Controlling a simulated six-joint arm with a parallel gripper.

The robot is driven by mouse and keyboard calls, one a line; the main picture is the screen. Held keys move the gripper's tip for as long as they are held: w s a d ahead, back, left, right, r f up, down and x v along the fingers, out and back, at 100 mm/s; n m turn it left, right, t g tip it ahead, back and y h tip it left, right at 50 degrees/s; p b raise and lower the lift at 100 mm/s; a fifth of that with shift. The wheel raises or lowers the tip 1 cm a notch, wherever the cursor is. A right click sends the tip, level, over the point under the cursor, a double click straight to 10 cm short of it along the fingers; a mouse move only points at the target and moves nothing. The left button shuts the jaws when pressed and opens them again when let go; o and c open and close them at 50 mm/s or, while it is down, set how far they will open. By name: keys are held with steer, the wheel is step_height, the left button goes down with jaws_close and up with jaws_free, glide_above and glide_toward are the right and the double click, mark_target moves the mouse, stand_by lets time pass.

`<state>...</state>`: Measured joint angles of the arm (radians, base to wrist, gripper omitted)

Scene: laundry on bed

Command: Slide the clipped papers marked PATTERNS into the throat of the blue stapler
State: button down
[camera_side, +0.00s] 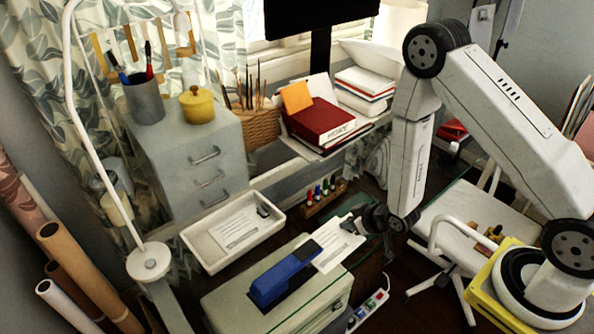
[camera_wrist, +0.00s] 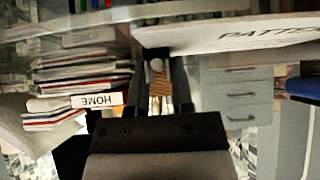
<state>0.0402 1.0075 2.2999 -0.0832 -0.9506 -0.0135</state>
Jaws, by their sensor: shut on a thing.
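The clipped papers (camera_side: 338,246) are a white sheet stack held out from my gripper (camera_side: 358,222) in the side view. The papers' near edge meets the stapler's right end in the side view. I cannot tell whether it is inside the throat or just beside it.
A white tray (camera_side: 190,236) holding another paper stands left of the stapler. A rack of coloured markers (camera_side: 322,196) is behind.

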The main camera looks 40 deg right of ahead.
steer(key=shift+s+a, duration=0.1)
steer(key=shift+a, duration=0.85)
steer(key=shift+c, duration=2.1)
jaws_free()
steer(key=shift+s, duration=0.1)
steer(key=shift+v, duration=3.8)
steer(key=shift+r, duration=0.1)
